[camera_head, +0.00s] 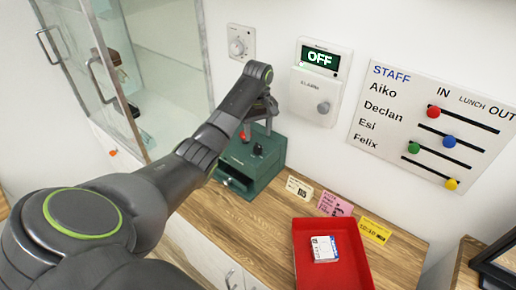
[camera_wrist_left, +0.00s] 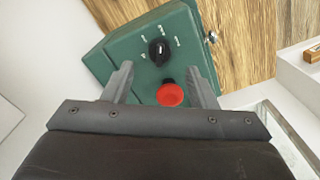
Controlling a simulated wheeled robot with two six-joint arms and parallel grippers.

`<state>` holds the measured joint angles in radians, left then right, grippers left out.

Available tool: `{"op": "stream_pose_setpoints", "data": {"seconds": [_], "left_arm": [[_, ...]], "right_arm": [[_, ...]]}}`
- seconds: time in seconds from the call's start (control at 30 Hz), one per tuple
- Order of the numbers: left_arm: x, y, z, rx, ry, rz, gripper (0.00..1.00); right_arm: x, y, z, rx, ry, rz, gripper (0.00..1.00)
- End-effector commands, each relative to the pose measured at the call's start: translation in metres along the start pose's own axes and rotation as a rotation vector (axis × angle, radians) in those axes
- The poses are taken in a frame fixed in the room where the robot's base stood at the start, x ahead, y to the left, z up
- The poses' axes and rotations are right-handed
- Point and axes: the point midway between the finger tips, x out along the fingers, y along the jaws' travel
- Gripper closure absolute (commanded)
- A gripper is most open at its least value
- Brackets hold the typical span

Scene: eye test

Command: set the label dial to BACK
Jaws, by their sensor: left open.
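A green label machine (camera_head: 243,170) stands on the wooden counter, with an open drawer at its lower front. Its black dial (camera_head: 257,149) is on top; in the left wrist view the dial (camera_wrist_left: 159,51) has a pale pointer mark and small white labels around it, too small to read. A red button (camera_wrist_left: 170,94) sits beside the dial. My left gripper (camera_head: 257,127) is over the machine, open and empty. In the left wrist view its fingertips (camera_wrist_left: 157,66) are either side of the dial's near edge; I cannot tell how high above it they are. My right gripper is not in view.
A glass cabinet (camera_head: 165,75) is left.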

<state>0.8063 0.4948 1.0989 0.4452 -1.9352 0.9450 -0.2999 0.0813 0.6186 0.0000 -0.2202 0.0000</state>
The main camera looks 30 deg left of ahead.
Motion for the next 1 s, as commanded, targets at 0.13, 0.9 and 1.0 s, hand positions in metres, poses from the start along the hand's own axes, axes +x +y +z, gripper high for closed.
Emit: {"op": "stream_pose_setpoints", "data": {"seconds": [0.13,0.9,1.0], "left_arm": [[0.026,0.0,0.001,0.0,-0.002,-0.001,0.48],[0.061,0.0,0.0,0.001,0.002,0.001,0.69],[0.061,0.0,0.0,0.001,0.002,0.001,0.82]], "right_arm": [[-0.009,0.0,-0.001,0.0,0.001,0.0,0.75],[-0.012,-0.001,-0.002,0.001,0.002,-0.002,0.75],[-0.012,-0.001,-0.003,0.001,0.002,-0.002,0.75]]}}
